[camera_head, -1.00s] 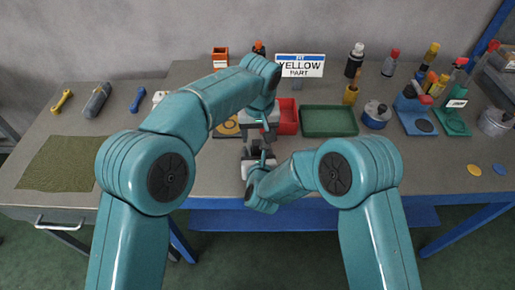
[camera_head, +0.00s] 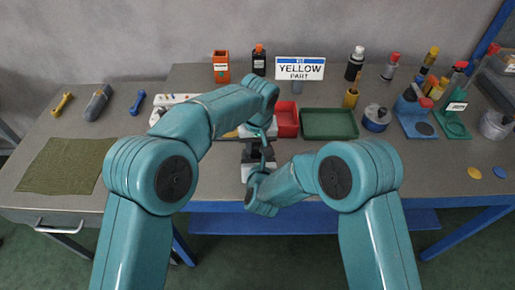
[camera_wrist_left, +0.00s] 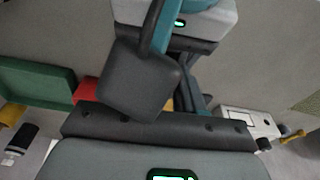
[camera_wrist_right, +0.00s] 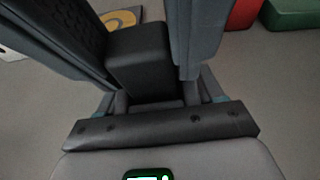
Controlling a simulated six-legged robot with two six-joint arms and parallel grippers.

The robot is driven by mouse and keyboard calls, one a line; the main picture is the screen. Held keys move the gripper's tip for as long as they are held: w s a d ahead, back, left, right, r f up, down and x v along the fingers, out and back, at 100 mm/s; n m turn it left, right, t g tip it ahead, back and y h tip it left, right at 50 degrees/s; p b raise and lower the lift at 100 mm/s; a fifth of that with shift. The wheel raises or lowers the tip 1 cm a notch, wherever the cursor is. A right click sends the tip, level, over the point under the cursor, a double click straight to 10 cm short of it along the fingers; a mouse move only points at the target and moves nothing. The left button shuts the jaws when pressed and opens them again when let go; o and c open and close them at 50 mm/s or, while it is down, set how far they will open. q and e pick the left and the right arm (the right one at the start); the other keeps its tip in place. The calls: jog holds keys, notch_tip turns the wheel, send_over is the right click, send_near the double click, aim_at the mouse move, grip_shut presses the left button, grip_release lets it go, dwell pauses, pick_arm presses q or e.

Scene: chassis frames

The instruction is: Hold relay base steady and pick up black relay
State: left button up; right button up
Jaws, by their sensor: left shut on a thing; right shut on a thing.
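My left gripper (camera_head: 265,142) reaches down from above at the middle of the bench. My right gripper (camera_head: 258,166) is close below it, low near the bench's front edge. In the left wrist view the black relay (camera_wrist_left: 138,82), a dark block, is at my left gripper's fingers, which are shut on it. In the right wrist view the relay base (camera_wrist_right: 140,62), a dark box, is between my right gripper's shut fingers. The two jaws largely hide both parts in the head view, and which dark block is which is hard to tell.
A red bin (camera_head: 287,118) and a green tray (camera_head: 329,123) stand right of the grippers. A green mat (camera_head: 60,165) lies left.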

aim_at(258, 145)
pick_arm(q)
notch_tip(258, 145, up, 10)
jog(key=shift+d, duration=0.1)
pick_arm(e)
jog(key=o, duration=1.2)
jog(key=v, duration=1.2)
